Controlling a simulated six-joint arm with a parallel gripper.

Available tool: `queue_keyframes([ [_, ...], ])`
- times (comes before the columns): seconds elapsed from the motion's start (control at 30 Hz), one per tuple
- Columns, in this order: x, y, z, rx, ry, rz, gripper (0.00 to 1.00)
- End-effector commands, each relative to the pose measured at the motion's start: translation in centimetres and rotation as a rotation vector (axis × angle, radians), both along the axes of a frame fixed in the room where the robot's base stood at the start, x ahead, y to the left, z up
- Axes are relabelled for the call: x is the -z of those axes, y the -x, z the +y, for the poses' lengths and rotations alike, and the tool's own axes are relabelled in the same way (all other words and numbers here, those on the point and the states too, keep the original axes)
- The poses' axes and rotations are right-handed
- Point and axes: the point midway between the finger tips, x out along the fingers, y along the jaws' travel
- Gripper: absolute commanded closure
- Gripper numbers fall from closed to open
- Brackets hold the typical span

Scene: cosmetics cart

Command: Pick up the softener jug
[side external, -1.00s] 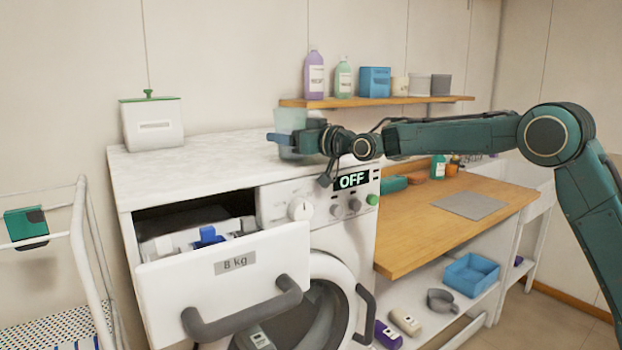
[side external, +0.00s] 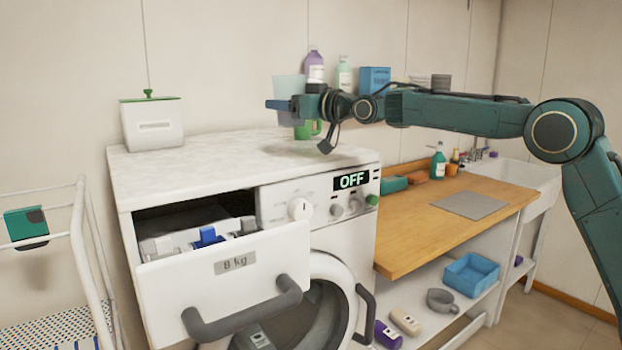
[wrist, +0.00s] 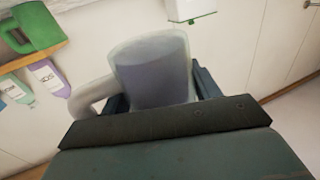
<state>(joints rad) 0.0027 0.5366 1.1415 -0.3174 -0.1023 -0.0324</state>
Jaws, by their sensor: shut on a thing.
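The softener jug is a translucent, pale vessel (side external: 289,87) with bluish-grey contents. My gripper (side external: 285,105) is shut around its body and holds it clear above the white washer top (side external: 220,150), roughly upright in the side view. In the wrist view, the jug (wrist: 152,75) sits between the jaws, with its pale handle (wrist: 92,92) sticking out to the left. The gripper hides part of its body.
A green jug (side external: 308,130) shows behind and below my gripper. Bottles and a blue box (side external: 375,79) stand on the wall shelf behind. A white canister (side external: 153,125) stands at the washer's back left. The front drawer (side external: 225,275) is pulled out.

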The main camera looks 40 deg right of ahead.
Motion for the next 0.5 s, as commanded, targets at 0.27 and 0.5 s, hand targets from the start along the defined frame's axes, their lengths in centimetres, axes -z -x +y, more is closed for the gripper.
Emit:
queue_keyframes([
  [0.27,-3.0,0.0,0.0,0.0,0.0,-0.005,0.68],
  [0.5,-5.1,0.0,0.0,0.0,0.0,-0.005,0.68],
])
